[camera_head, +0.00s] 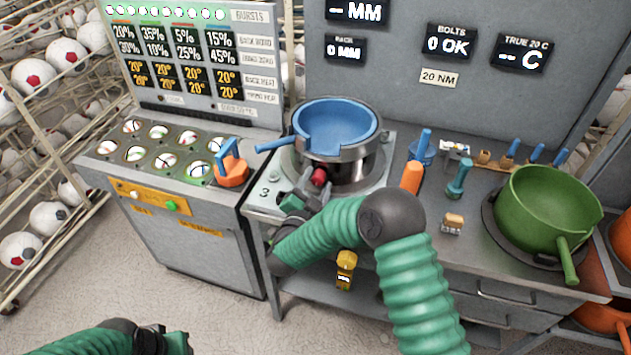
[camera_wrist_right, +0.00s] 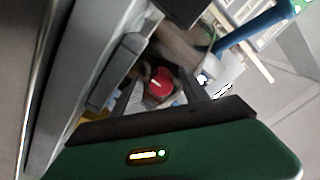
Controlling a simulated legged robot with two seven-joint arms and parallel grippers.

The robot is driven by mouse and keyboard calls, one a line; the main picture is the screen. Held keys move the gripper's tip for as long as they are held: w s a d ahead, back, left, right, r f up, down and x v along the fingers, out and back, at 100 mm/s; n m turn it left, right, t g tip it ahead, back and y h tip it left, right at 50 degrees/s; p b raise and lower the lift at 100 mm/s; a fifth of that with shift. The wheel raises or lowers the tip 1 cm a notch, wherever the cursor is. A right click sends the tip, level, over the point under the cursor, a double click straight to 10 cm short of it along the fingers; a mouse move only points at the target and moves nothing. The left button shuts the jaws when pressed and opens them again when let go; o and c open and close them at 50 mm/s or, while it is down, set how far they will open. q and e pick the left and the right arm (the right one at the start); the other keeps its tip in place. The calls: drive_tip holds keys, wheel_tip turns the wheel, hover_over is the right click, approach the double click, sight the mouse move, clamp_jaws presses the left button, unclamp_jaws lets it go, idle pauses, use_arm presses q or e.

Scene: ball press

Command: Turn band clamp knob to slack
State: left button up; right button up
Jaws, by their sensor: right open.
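The red band clamp knob (camera_head: 319,177) is on the front of the round metal press ring (camera_head: 350,163), under the blue pan (camera_head: 336,128). My right gripper (camera_head: 307,190) is open just in front of the knob. In the right wrist view the red knob (camera_wrist_right: 160,82) shows between my spread fingers, with a short pale line on its face. I cannot tell whether the fingers touch it. The band around the ring is mostly hidden. My left gripper (camera_head: 176,343) is at the bottom left edge, far from the press, and its jaws are not clear.
An orange block with a blue lever (camera_head: 231,172) stands left of the press. An orange-and-blue handled tool (camera_head: 414,172) and a teal tool (camera_head: 459,180) stand right of it. A green pot (camera_head: 548,212) is farther right. Ball racks (camera_head: 40,100) line the left.

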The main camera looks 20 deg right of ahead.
drive_tip(key=shift+w+d, duration=0.1)
drive_tip(key=shift+d, duration=0.2)
drive_tip(key=shift+a, duration=0.5)
drive_tip(key=c, duration=0.7)
drive_tip(key=shift+d, duration=0.1)
clamp_jaws()
drive_tip(key=shift+d, duration=0.1)
